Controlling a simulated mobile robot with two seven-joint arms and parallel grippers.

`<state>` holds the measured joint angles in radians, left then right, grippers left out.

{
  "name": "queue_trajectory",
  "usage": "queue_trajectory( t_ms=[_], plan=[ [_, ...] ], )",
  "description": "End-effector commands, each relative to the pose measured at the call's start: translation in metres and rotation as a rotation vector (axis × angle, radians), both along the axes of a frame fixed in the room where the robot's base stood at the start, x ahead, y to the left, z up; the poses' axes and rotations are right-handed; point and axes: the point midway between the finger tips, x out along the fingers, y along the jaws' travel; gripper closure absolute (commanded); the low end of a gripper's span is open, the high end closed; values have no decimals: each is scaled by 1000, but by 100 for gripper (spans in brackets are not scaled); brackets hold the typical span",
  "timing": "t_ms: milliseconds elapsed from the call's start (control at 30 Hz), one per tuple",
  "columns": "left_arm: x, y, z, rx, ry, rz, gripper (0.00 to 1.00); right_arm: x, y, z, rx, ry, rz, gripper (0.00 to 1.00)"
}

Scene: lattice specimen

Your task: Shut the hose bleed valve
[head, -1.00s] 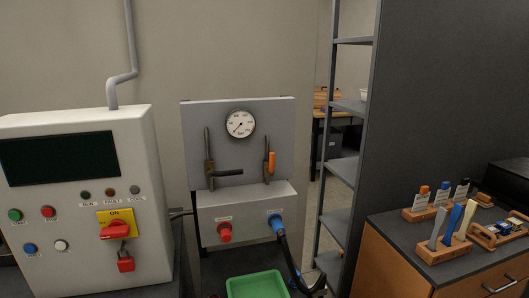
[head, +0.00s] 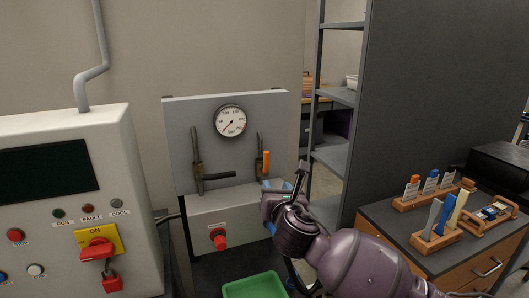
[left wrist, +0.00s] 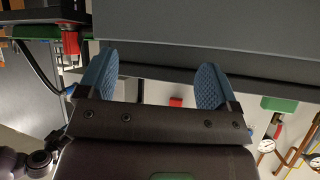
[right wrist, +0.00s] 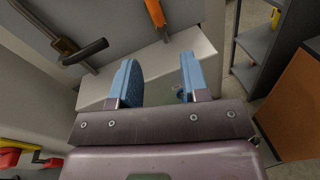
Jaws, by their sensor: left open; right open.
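The valve with the orange handle (head: 266,163) is on the right of the grey panel, below the gauge. Its handle stands upright, parallel to its pipe. It also shows at the top of the right wrist view (right wrist: 155,12). My right gripper (head: 281,187) is open just below and in front of this valve, apart from the handle. It hides the blue hose fitting in the head view; a bit of blue fitting (right wrist: 181,96) seems to show between its fingers. My left gripper (left wrist: 156,82) is open and empty in its wrist view, outside the head view.
A second valve with a dark horizontal lever (head: 217,177) sits left on the panel. A gauge (head: 230,121) is above, a red fitting (head: 218,239) below. A green tray (head: 254,286) lies underneath. A control cabinet (head: 140,200) stands left, shelving (head: 333,158) right.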

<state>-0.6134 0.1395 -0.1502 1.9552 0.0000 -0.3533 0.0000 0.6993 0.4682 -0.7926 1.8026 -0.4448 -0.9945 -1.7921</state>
Motion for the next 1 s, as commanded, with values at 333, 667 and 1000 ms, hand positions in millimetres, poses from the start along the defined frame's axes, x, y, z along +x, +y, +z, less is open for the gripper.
queue_trajectory(
  t_ms=[333, 667, 1000],
  plan=[
    [-3, 0, -1, 0, 7, 2, 15, 15, 6, 29, -164, -78, -13, 58],
    [-4, 1, -1, 0, 8, 2, 15, 59, 12, 29, -160, -76, -13, 58],
    [-4, 1, -1, 0, 7, 2, 15, 101, 17, 29, -158, -76, -12, 58]
  ],
)
